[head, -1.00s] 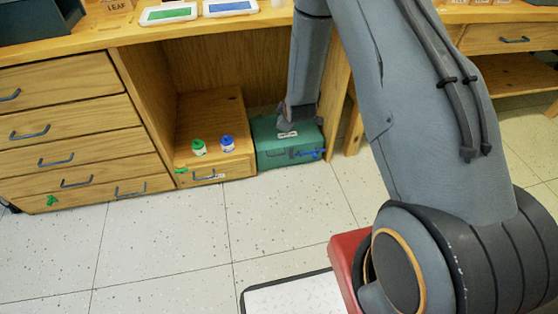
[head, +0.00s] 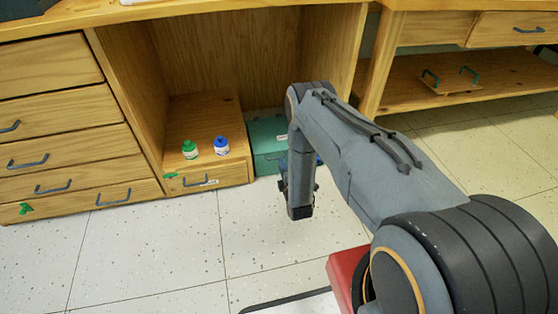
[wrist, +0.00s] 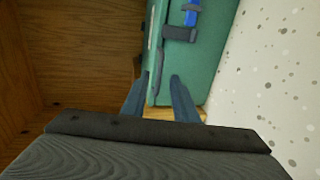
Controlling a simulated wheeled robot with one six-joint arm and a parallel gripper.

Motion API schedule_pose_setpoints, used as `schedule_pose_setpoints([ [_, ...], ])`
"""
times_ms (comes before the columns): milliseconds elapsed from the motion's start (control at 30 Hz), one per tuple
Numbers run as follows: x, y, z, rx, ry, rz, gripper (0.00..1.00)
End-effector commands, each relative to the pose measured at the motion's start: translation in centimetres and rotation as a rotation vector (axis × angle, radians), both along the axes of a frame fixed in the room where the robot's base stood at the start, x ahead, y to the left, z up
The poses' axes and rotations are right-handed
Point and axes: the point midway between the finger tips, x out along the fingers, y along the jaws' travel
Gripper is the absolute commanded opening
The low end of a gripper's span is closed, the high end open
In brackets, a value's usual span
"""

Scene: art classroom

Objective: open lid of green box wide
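The green box (head: 266,142) stands in the open bay under the desk, right of a low wooden drawer unit. Its lid looks shut, with a small pale label on top; my arm hides its right part. In the wrist view the green box (wrist: 212,50) shows its front, with a seam near its left edge, a dark latch or handle and a blue piece. My gripper (wrist: 159,77) is open and empty, its two fingertips apart near the box's lid edge. I cannot tell if they touch it.
A green-capped bottle (head: 190,149) and a blue-capped bottle (head: 222,146) stand on the low drawer unit (head: 205,175) left of the box. The desk's wooden panel (head: 335,50) rises at the right. The speckled floor (head: 180,240) in front is clear.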

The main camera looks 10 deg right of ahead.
Motion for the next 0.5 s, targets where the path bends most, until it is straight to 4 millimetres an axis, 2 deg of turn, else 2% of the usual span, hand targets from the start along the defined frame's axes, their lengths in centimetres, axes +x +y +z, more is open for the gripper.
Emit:
schedule_pose_setpoints([
  [100,2.1,0.0,-0.4,0.001,-0.003,0.000,0.27],
  [300,4.8,0.0,-1.1,0.002,-0.001,0.000,0.27],
  [500,6.2,0.0,-1.3,0.002,0.000,0.000,0.27],
])
